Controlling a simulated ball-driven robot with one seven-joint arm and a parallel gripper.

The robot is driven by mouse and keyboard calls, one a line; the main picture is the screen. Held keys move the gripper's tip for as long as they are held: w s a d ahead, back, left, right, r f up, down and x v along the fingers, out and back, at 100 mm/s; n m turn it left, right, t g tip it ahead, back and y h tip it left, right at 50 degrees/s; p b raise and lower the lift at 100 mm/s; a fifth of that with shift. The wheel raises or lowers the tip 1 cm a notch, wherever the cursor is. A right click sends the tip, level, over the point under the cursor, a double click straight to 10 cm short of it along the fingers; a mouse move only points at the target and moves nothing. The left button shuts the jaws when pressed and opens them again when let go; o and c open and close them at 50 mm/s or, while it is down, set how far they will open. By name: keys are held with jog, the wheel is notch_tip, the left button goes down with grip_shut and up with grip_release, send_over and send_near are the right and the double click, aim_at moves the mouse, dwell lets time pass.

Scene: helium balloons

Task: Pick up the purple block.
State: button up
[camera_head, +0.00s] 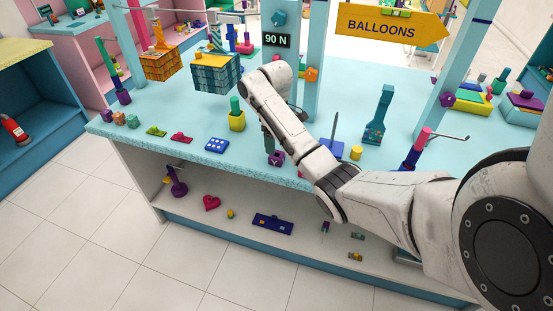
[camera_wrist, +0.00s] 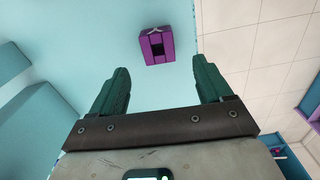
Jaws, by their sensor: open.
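The purple block (camera_wrist: 157,46) shows in the wrist view on the pale blue counter, with a dark square recess in its face and a pale mark on its top edge. It lies beyond my fingertips, roughly midway between them sideways, and apart from them. In the head view the purple block (camera_head: 277,159) sits near the counter's front edge, just below my gripper (camera_head: 268,143), whose fingers are partly hidden by my arm. In the wrist view my gripper (camera_wrist: 160,72) has its two dark green fingers wide apart with nothing between them.
The counter (camera_head: 190,125) ends at a front edge close to the block. A yellow pot with a green top (camera_head: 237,115), a blue tray with light dots (camera_head: 216,145), a blue plate (camera_head: 331,149) and a yellow cylinder (camera_head: 356,153) stand nearby. A post (camera_head: 310,60) rises behind.

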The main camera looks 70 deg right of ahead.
aim_at(277, 153)
jog(key=shift+s+d+f+p, duration=0.15)
jog(key=shift+f+p, duration=0.25)
jog(key=shift+f, duration=1.5)
jog(key=shift+s+a+f+p, duration=0.1)
jog(key=shift+f+p, duration=0.3)
jog(key=shift+f, duration=1.45)
jog(key=c, duration=1)
jog(key=shift+r, duration=0.15)
jog(key=shift+c, duration=0.2)
jog(key=shift+r, duration=0.2)
notch_tip(277, 153, up, 2)
jog(key=shift+w+r+b, duration=0.1)
jog(key=shift+w+b, duration=0.05)
jog(key=shift+b, duration=0.5)
jog(key=s+d+r+b, duration=0.4)
jog(key=d+r, duration=0.6)
jog(key=d, duration=0.3)
jog(key=shift+s+d+b, duration=0.15)
jog(key=shift+d+b, duration=0.1)
jog(key=shift+b, duration=0.25)
jog(key=shift+r, duration=0.1)
